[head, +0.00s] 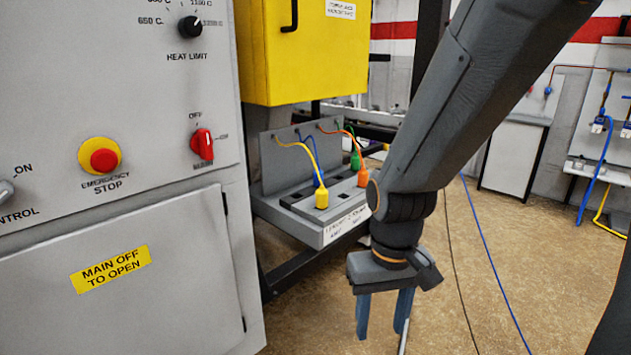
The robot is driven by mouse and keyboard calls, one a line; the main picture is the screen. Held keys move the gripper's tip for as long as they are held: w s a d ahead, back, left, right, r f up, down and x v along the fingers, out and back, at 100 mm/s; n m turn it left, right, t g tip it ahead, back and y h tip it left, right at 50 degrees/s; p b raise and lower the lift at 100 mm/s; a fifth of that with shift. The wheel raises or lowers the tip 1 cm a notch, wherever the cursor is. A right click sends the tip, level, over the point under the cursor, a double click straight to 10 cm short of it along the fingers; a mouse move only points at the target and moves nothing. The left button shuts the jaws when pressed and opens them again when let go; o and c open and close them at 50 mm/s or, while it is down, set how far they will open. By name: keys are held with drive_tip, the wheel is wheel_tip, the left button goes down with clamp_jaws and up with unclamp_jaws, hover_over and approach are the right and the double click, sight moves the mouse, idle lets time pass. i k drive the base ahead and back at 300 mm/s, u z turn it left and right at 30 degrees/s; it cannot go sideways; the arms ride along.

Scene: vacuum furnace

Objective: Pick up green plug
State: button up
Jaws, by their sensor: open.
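The green plug (356,161) stands at the back right of a grey socket panel (268,165), partly hidden behind the orange plug (363,176). A yellow plug (321,198) stands at the panel's front, and a blue plug (318,179) is behind it. Each plug has a cable of its own colour running to the panel's upright back. My gripper (384,318) hangs with its blue fingers pointing down, in front and to the right of the panel. It is open and empty, apart from all the plugs.
A grey control cabinet (110,215) with a red emergency stop button (103,159) fills the left side. A yellow box (310,60) hangs above the panel. The floor (500,270) at right is mostly clear, with thin cables across it.

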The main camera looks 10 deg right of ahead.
sight(355, 160)
drive_tip(key=z, duration=0.3)
drive_tip(key=k, duration=0.5)
drive_tip(key=z, duration=0.95)
drive_tip(key=i, duration=0.9)
drive_tip(key=u, duration=0.75)
drive_tip(key=i, duration=0.75)
drive_tip(key=u, duration=0.8)
